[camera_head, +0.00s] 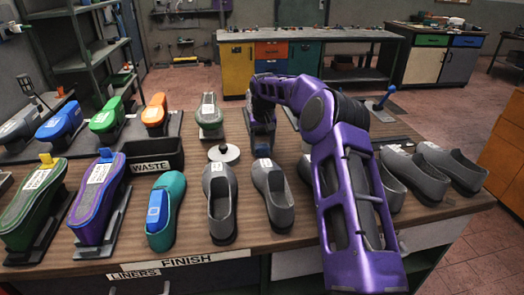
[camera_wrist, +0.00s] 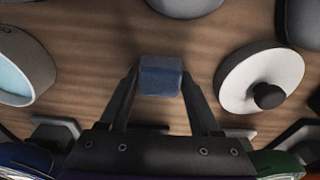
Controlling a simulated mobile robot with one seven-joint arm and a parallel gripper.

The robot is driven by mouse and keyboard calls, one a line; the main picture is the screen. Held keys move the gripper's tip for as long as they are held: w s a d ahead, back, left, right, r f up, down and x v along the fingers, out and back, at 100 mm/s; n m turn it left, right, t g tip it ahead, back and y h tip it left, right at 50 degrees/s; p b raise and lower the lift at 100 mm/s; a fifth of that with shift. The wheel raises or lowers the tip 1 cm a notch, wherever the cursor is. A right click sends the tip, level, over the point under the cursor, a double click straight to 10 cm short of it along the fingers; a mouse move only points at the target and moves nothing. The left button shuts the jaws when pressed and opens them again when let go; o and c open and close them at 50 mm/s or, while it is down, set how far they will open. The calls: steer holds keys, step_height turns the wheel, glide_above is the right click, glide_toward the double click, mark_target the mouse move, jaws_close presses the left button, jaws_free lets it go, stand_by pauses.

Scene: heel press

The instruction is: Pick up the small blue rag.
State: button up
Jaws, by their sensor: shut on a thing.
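The small blue rag (camera_wrist: 160,78) looks like a folded, block-shaped piece between my fingertips in the wrist view. My gripper (camera_wrist: 160,88) is shut on it, with one finger at each side. In the head view my gripper (camera_head: 262,150) is at the middle of the workbench, behind the grey shoes, and a bit of the blue rag (camera_head: 263,151) shows at its tip. I cannot tell whether the rag is clear of the wood or touching it.
A white disc with a dark knob (camera_head: 224,153) lies left of my gripper. Grey shoes (camera_head: 220,200), a teal shoe with a blue piece (camera_head: 168,238) and a dark WASTE bin (camera_head: 155,158) stand nearby. My purple arm hides part of the bench's right side.

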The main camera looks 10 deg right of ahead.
mark_target(262, 146)
steer(key=shift+c, duration=1.3)
steer(key=shift+r, duration=0.15)
step_height(262, 146, up, 10)
steer(key=shift+f+p, duration=0.1)
steer(key=shift+p, duration=0.6)
